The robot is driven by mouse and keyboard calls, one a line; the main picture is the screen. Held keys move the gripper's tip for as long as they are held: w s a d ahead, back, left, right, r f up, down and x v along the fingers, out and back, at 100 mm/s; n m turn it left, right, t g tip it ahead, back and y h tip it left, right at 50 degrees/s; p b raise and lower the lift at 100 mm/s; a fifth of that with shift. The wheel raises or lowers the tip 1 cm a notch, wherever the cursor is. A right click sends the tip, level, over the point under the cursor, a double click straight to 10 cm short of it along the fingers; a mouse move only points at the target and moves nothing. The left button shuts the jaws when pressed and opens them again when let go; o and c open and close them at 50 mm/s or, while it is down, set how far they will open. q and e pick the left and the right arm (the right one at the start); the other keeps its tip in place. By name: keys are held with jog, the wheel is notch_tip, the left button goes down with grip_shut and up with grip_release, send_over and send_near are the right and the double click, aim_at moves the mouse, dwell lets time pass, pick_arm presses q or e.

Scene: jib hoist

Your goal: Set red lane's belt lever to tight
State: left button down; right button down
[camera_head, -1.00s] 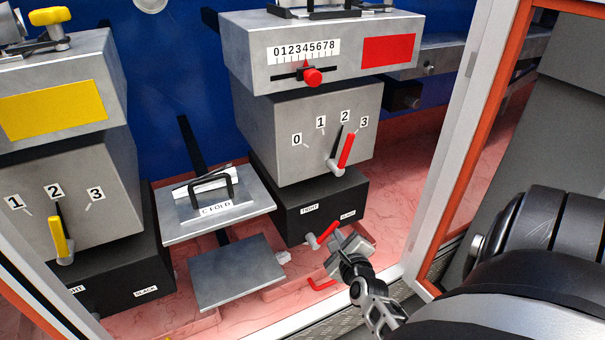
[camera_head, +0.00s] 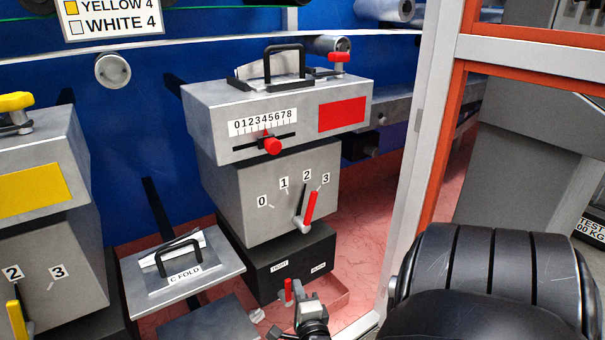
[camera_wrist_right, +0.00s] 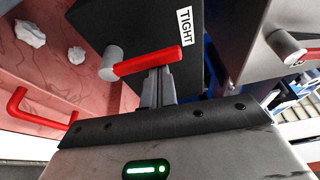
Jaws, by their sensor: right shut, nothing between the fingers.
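The red lane's belt lever (camera_head: 288,290) is a short red bar on a grey pivot, on the front of the black box (camera_head: 262,281). In the head view it stands about upright, below the TIGHT label (camera_head: 280,266) and left of the other label (camera_head: 318,268). My right gripper (camera_head: 307,301) is shut and empty, just right of the lever. In the right wrist view its fingertips (camera_wrist_right: 158,78) are against or very close to the red bar (camera_wrist_right: 150,60); contact is unclear. The TIGHT label (camera_wrist_right: 185,25) is beyond the bar's free end. My left gripper is out of view.
A C FOLD plate (camera_head: 205,276) lies to the left. A white frame post (camera_head: 413,160) stands right. A red handle (camera_wrist_right: 40,112) shows in the wrist view.

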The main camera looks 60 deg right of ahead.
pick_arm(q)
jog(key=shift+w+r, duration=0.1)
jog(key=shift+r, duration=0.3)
pick_arm(e)
jog(key=shift+a, duration=0.15)
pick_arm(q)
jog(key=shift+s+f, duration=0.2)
